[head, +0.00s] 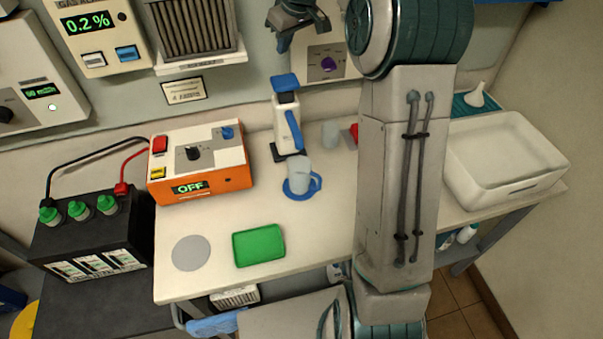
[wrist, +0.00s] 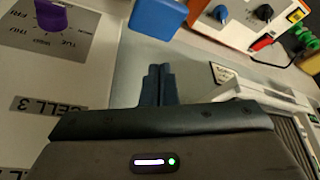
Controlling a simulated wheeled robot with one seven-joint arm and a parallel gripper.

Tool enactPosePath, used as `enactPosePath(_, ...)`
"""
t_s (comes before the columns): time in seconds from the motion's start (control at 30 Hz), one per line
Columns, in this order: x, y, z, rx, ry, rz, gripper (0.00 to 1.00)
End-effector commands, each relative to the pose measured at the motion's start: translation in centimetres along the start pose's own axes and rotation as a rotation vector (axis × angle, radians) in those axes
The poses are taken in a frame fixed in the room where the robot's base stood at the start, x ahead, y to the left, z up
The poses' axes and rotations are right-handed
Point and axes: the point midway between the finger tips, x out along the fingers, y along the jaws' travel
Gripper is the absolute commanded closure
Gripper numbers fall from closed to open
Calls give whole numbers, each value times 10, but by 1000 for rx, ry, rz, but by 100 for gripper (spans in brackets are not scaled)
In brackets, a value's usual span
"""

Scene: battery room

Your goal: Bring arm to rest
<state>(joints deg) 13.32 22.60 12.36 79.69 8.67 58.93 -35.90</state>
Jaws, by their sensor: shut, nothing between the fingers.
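My gripper (head: 284,46) hangs at the top of the head view, in front of the wall and above the bench. In the wrist view its two fingers (wrist: 157,84) are together, with nothing between them. My raised arm crosses the right half of the head view and hides part of the bench and wall. The arm links between it and the gripper are out of view.
Below the gripper stand a blue-and-white dispenser (head: 287,118) and a clear jug (head: 301,177) on a blue coaster. A wall panel with a purple knob (head: 327,64) is close beside it. An orange charger (head: 200,163), green tray (head: 259,246) and white sink (head: 505,160) are farther off.

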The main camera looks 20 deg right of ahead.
Motion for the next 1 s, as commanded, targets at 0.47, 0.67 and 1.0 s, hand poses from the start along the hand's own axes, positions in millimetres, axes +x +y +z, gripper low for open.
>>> enactPosePath(0.47,0,-1,1,1,-2,0,100)
enactPosePath(0.67,-16,-24,23,33,-22,28,100)
enactPosePath(1.0,-56,-96,126,194,-68,121,100)
